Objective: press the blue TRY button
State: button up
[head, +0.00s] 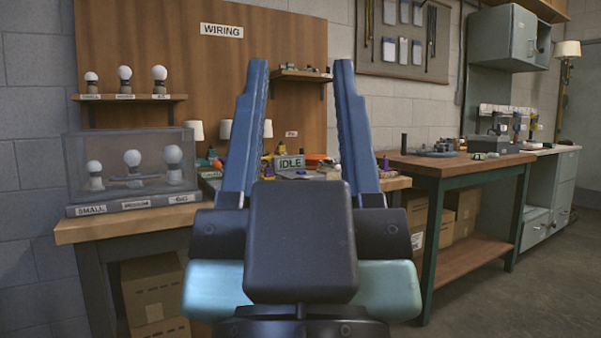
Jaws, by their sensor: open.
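My gripper (300,66) stands upright in the middle of the head view. Its two long blue fingers are wide apart, with nothing between them. Between the fingers, farther back on the wiring bench, is a small sign reading IDLE (290,162). A small blue spot shows just below that sign, but it is too small to tell whether it is the TRY button, and no TRY label is readable. The gripper body and fingers hide part of the bench top around the sign. The gripper is in front of the bench, apart from the sign.
A clear case (130,168) with several bulbs labelled SMALL, MEDIUM and BIG stands at the bench's left end. A shelf (135,97) with three bulbs hangs above. Small coloured parts crowd the bench near the sign. A second workbench (455,163) stands right, with open floor before it.

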grip_shut()
dwell(1.4)
